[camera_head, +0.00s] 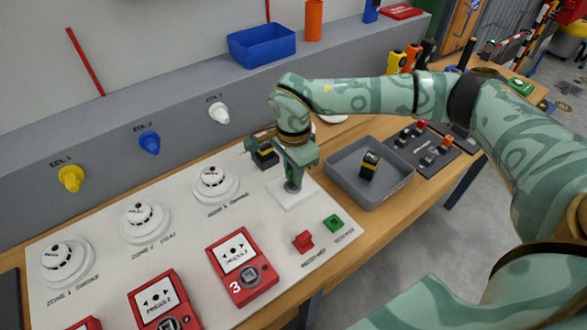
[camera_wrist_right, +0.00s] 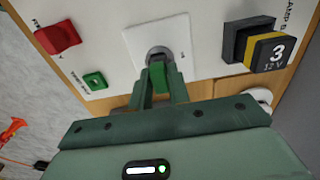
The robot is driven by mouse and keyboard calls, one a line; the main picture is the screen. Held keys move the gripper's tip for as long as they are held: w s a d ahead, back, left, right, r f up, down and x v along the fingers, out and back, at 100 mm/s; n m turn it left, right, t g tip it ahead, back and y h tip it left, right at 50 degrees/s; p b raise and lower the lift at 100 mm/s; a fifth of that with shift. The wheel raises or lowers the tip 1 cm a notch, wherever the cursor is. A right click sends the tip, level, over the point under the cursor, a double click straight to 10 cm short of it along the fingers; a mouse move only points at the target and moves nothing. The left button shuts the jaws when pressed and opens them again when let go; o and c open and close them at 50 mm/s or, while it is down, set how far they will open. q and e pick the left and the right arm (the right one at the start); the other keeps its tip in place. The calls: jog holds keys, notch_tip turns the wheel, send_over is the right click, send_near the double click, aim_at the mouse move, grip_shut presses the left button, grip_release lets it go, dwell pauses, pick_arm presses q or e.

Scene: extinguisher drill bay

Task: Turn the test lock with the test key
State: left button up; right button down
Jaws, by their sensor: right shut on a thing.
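The test lock is a grey round barrel (camera_head: 293,186) on a square white plate (camera_head: 287,199), at the right part of the white panel. The wrist view shows the barrel (camera_wrist_right: 157,52) and its plate (camera_wrist_right: 178,38) too. My right gripper (camera_head: 295,164) points down right over the lock. It is shut on a bright green piece, seemingly the head of the test key (camera_wrist_right: 159,75), whose lower end meets the barrel. How deep the key sits in the barrel is hidden. My left gripper is out of view.
A black and yellow block (camera_head: 265,155) stands close behind the gripper. A red block (camera_head: 303,241) and a green square holder (camera_head: 333,222) sit in front. A grey tray (camera_head: 385,191) holding another block is at the right. Detectors and red call points fill the panel's left.

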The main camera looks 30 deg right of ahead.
jog(key=shift+p, duration=0.3)
jog(key=shift+f, duration=0.7)
dwell(0.9)
jog(key=shift+r+m, duration=0.1)
jog(key=shift+m, duration=0.6)
jog(key=shift+m+p, duration=0.3)
jog(key=shift+m, duration=0.2)
